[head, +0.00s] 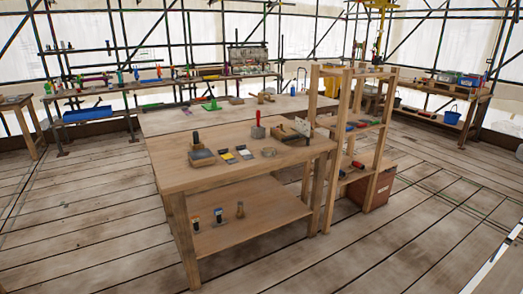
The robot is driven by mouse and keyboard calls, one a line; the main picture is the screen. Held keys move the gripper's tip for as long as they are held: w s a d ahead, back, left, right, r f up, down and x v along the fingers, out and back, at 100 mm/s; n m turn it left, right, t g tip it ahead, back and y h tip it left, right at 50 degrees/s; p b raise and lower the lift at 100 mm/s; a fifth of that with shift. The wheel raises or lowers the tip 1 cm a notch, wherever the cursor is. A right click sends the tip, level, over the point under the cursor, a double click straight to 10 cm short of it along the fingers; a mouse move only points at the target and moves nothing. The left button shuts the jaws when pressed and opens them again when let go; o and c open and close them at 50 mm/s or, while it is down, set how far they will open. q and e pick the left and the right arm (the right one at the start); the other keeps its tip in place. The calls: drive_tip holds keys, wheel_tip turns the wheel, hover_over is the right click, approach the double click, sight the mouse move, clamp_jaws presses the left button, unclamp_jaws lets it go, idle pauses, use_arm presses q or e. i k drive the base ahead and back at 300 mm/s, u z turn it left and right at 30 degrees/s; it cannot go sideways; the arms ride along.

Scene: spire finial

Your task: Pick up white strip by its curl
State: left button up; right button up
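I cannot make out a white strip with a curl for certain in the head view. On the near wooden workbench (190,180) a small pale upright plate (302,127) stands near the right end. Small flat pieces with pale and yellow parts (227,156) lie near the bench's middle, too small to tell what they are. Neither of my grippers is in view.
A wooden shelf rack (330,150) stands against the bench's right end, with a brown box (374,190) beside it. A tray with a dark-handled tool (202,157) sits on the bench. The plank floor (110,230) in front and left is clear. Scaffolding poles stand behind.

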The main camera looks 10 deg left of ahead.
sight(243, 149)
drive_tip(key=z, duration=0.55)
drive_tip(key=i, duration=2.55)
drive_tip(key=u, duration=1.3)
drive_tip(key=i, duration=0.75)
drive_tip(key=u, duration=0.75)
